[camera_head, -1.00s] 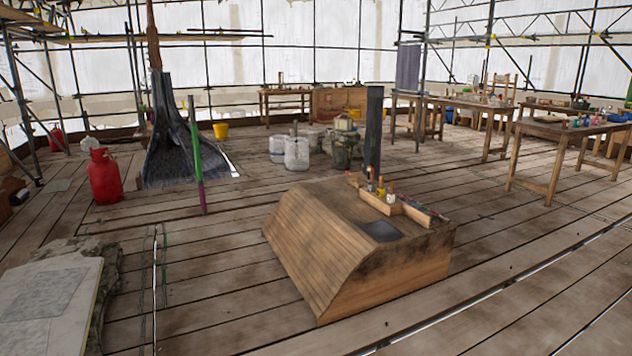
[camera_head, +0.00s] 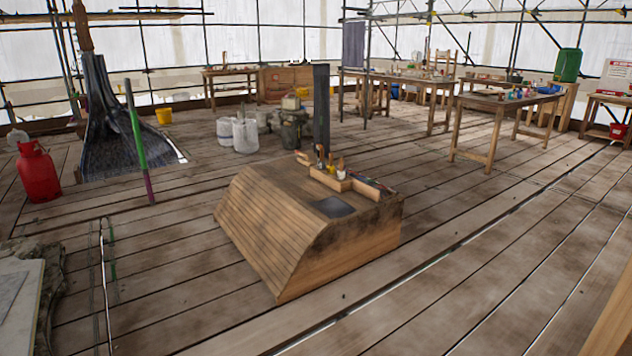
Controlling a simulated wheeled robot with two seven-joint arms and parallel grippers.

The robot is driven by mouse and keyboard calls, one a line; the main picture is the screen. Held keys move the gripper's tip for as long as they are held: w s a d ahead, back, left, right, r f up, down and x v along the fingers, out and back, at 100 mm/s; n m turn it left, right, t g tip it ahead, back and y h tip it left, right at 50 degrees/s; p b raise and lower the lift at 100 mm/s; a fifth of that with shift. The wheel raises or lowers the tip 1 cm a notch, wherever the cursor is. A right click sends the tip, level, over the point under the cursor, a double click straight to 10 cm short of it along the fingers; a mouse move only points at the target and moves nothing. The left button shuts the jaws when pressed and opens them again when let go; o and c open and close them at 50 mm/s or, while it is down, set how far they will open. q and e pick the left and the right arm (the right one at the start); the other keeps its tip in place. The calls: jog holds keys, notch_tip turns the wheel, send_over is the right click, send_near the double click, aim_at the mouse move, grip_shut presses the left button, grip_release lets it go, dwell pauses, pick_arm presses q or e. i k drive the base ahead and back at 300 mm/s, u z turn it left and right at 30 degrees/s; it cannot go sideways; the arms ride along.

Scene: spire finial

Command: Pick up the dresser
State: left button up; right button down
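A large sloped wooden block (camera_head: 285,225) stands on the plank floor in the middle. On its top are a small wooden tool tray (camera_head: 331,180) with upright handles in it, a dark flat sheet (camera_head: 332,207) and a short pale wooden piece (camera_head: 303,158) behind the tray. Several thin tools (camera_head: 372,187) lie at the tray's right end. I cannot tell which of these, if any, is the dresser; they are too small to make out. Neither of my grippers is in view.
A red gas bottle (camera_head: 38,172) and a green and purple post (camera_head: 139,145) stand at the left. White tubs (camera_head: 244,135) are behind the block. Tables (camera_head: 505,103) with small items stand at the right. The floor right of the block is clear.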

aim_at(305, 161)
jog(key=u, duration=0.5)
jog(key=i, duration=2.45)
jog(key=z, duration=2.2)
jog(key=i, duration=6.15)
jog(key=u, duration=1.9)
